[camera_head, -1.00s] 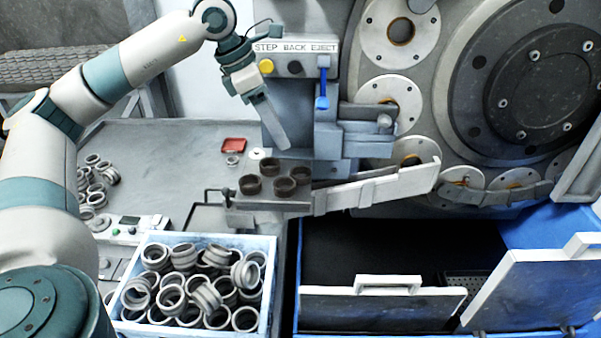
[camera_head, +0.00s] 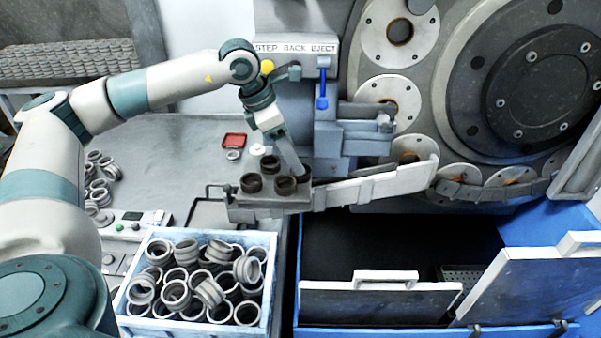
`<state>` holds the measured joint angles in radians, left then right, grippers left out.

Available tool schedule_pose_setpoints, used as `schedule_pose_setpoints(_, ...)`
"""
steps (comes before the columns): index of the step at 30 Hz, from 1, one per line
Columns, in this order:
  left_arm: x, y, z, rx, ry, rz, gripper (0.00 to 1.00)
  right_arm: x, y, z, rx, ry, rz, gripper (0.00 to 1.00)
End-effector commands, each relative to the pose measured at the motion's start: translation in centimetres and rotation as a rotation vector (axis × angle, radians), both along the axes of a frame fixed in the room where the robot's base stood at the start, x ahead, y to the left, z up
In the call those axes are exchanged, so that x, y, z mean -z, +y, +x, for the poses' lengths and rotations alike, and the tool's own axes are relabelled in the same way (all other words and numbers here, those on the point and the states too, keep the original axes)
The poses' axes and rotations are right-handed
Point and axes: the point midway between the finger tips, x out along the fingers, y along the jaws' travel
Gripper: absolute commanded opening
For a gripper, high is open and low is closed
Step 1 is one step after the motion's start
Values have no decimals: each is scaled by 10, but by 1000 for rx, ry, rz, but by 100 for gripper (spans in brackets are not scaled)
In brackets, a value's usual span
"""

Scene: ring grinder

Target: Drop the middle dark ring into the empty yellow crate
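Several dark rings stand on a small grey ledge (camera_head: 262,204) below the machine: a left one (camera_head: 251,183), a back one (camera_head: 270,163), a front one (camera_head: 285,186) and a right one, partly hidden by my gripper. My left gripper (camera_head: 298,172) reaches down from above, its tips at the right ring, behind and right of the front ring. The fingers look like one narrow bar, so I cannot tell whether they are open or hold the ring. My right gripper is out of view. I see no yellow crate.
A light blue crate (camera_head: 272,285) full of grey rings stands at the front. A pale chute (camera_head: 375,188) slopes from the ledge. Dark bins with handled panels (camera_head: 380,301) lie at the lower right. Loose rings (camera_head: 100,180) and a red tray (camera_head: 234,141) lie on the table.

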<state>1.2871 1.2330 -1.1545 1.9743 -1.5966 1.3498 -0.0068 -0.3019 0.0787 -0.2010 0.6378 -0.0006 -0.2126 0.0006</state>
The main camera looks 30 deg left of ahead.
Motion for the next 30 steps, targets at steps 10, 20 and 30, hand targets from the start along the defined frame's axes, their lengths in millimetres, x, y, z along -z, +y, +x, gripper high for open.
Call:
schedule_pose_setpoints(10, 25, -4, 9, 0, 4, 0, 62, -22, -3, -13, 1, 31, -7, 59)
schedule_pose_setpoints(20, 49, -8, 16, 0, 1, 1, 62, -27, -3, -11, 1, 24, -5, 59)
schedule_pose_setpoints(30, 48, -9, 16, 0, 1, 1, 62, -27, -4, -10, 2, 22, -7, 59)
